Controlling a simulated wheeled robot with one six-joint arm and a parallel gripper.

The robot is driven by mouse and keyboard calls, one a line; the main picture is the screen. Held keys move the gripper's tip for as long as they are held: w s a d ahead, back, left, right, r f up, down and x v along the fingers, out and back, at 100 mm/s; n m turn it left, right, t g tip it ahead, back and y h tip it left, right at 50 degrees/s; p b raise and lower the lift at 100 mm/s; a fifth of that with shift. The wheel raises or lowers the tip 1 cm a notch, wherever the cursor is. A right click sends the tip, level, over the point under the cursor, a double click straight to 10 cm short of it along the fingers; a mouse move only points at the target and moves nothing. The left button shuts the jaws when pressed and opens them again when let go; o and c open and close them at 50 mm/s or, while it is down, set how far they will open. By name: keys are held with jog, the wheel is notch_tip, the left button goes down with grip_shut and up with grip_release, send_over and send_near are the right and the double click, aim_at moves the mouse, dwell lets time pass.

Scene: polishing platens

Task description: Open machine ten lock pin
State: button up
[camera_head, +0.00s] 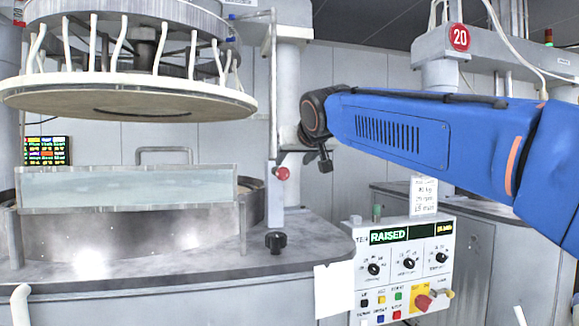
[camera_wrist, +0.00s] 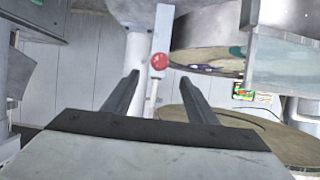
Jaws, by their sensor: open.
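A red round knob (camera_head: 282,173) sits on a pale upright bar (camera_head: 275,205) at the right of the machine; I take it for the lock pin. In the wrist view the red knob (camera_wrist: 159,61) shows ahead, between and beyond my fingertips. My gripper (camera_wrist: 160,85) is open and empty, its two dark fingers apart and not touching the knob. In the head view my gripper (camera_head: 322,160) is small and dark at the end of my blue arm, just right of the knob. The control panel (camera_head: 404,262) reads "RAISED".
The raised round platen (camera_head: 130,97) with several white hoses hangs at the upper left. A clear guard (camera_head: 125,188) stands below it. A black knob (camera_head: 275,242) rises from the grey worktop (camera_head: 225,285). Another machine with a red "20" sign (camera_head: 459,37) stands behind.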

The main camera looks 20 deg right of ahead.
jog(key=shift+v, duration=1.9)
jog(key=s+d+f+g, duration=0.2)
jog(key=s+f+g, duration=0.1)
jog(key=s+f, duration=0.8)
jog(key=s+d+f+g, duration=0.2)
jog(key=s+f, duration=0.9)
jog(key=f, duration=0.9)
jog(key=s+d+f+g, duration=0.3)
jog(key=s+f, duration=0.8)
jog(key=f, duration=0.5)
jog(key=shift+f+g, duration=0.35)
jog(key=shift+g, duration=0.05)
